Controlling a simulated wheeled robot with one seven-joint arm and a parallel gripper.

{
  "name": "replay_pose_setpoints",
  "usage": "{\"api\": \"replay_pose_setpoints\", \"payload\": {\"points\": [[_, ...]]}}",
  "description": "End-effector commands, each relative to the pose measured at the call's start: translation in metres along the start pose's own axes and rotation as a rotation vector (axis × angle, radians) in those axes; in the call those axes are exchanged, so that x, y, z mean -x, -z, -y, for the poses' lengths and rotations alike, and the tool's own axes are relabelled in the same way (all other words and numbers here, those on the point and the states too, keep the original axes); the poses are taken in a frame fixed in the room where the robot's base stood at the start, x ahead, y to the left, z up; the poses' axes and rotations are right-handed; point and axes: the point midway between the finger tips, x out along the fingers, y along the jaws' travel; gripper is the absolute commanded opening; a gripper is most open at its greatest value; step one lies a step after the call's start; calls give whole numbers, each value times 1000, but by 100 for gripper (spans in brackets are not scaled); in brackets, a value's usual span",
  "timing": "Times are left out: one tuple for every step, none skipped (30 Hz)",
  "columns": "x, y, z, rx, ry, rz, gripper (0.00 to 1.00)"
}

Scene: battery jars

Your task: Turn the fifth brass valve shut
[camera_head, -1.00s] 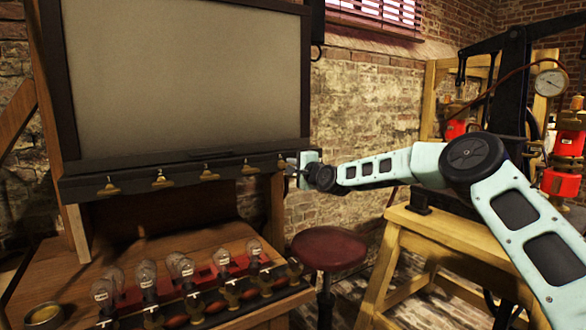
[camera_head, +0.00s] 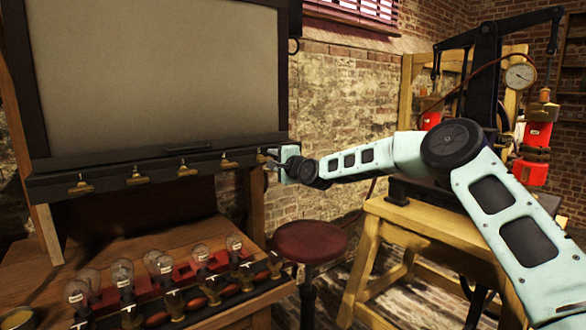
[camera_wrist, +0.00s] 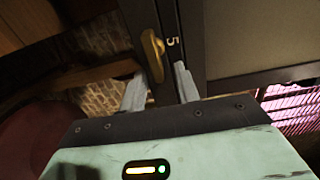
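Several brass valves sit in a row along the dark rail (camera_head: 110,180) under the big panel. The fifth brass valve (camera_wrist: 153,52), a lever beside the number 5, is at the rail's right end; in the head view my gripper largely hides it. In the wrist view its lever runs lengthwise along the dark rail. My gripper (camera_wrist: 160,74) is open, with one finger on each side of the lever's near end. Whether the fingers touch it cannot be told. In the head view my gripper (camera_head: 270,158) is at the rail's right end. The fourth brass valve (camera_head: 229,160) is just left.
Glass bulbs (camera_head: 123,273) and brass fittings stand on the wooden bench (camera_head: 150,226) below the rail. A red stool (camera_head: 308,242) is below my arm. A wooden stand (camera_head: 430,225) with red cylinders and a gauge (camera_head: 520,76) is to the right.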

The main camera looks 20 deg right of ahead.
Motion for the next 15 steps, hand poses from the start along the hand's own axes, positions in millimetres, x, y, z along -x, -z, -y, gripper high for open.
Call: {"api": "replay_pose_setpoints", "payload": {"points": [[7,0,-1,1,-1,0,32],[12,1,-1,1,0,-1,32],[18,1,-2,1,-2,-1,32],[24,1,-2,1,-1,-1,32],[30,1,-1,1,-1,-1,32],[37,1,-2,1,-2,-1,32],[43,1,-2,2,-1,-1,32],[49,1,-3,2,-3,-1,32],[57,1,-2,2,-2,-2,32],[63,1,-2,1,-1,-1,32],[69,1,-2,1,-2,-2,32],[77,1,-2,2,-2,-2,32],[84,2,-2,1,-2,-3,32],[90,1,-2,1,-2,-2,32],[99,2,-2,1,-2,-3,32]]}}
